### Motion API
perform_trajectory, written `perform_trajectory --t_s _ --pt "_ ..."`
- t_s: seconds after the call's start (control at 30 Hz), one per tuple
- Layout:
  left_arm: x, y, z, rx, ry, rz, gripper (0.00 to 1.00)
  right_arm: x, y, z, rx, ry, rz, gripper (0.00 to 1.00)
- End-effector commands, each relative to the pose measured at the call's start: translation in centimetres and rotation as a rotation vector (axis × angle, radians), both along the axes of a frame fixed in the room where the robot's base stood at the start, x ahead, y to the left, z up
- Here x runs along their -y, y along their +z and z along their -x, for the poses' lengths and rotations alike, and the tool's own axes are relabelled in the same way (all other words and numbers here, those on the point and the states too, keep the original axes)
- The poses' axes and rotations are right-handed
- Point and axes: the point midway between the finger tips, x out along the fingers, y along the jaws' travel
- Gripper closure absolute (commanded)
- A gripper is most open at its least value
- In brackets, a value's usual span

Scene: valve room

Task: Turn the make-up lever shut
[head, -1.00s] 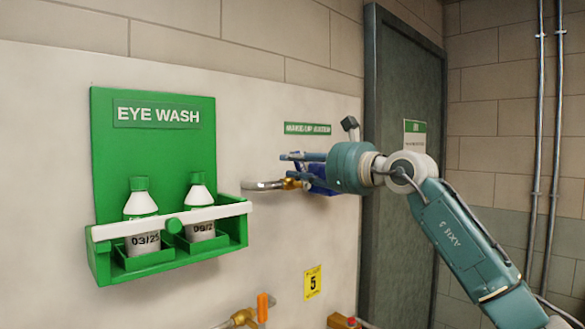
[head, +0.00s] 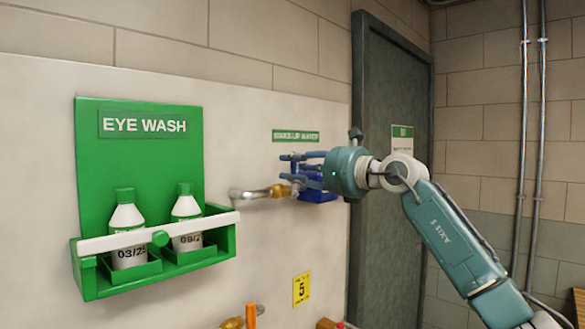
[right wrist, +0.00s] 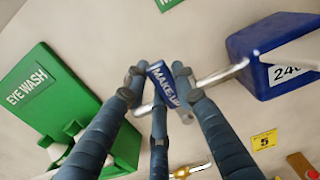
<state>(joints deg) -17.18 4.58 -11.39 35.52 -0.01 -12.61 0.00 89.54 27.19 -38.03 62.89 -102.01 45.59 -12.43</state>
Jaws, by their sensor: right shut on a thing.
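The make-up lever (right wrist: 161,84) is a blue handle with white lettering, seen in the right wrist view. It lies across the line of the silver pipe (right wrist: 222,76), which also shows in the head view (head: 248,194). My right gripper (head: 288,172) is shut on the lever, its dark blue fingers (right wrist: 160,88) around it from both sides. In the head view the fingers partly hide the lever and the brass valve body (head: 280,190). My left gripper is in neither view.
A blue box (head: 318,190) marked 240 in the wrist view (right wrist: 270,50) sits just right of the lever. A green eye wash station (head: 140,160) with two bottles is at left. Another valve with an orange handle (head: 251,315) is below. A dark door (head: 392,150) stands at right.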

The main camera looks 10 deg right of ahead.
Motion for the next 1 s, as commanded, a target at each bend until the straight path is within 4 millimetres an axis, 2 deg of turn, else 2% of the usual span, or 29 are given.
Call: perform_trajectory --t_s 0.27,0.3,0.4,0.77,0.87,1.0 --pt "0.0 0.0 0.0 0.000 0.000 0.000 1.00 0.0 -0.1 0.0 -0.007 0.001 -0.006 1.00" --pt "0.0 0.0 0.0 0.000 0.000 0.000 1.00 0.0 -0.1 0.0 -0.007 0.001 -0.006 0.72" --pt "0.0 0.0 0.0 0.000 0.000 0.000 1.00 0.0 -0.1 0.0 -0.006 0.000 -0.005 0.53" --pt "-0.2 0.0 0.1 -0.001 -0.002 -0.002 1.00 0.3 0.0 0.3 -0.002 -0.001 -0.002 0.53" --pt "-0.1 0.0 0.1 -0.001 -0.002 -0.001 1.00 1.2 0.0 1.2 0.000 -0.002 -0.003 0.53" --pt "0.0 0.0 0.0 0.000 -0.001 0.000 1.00 2.9 -0.1 3.5 -0.001 -0.003 -0.001 0.53"
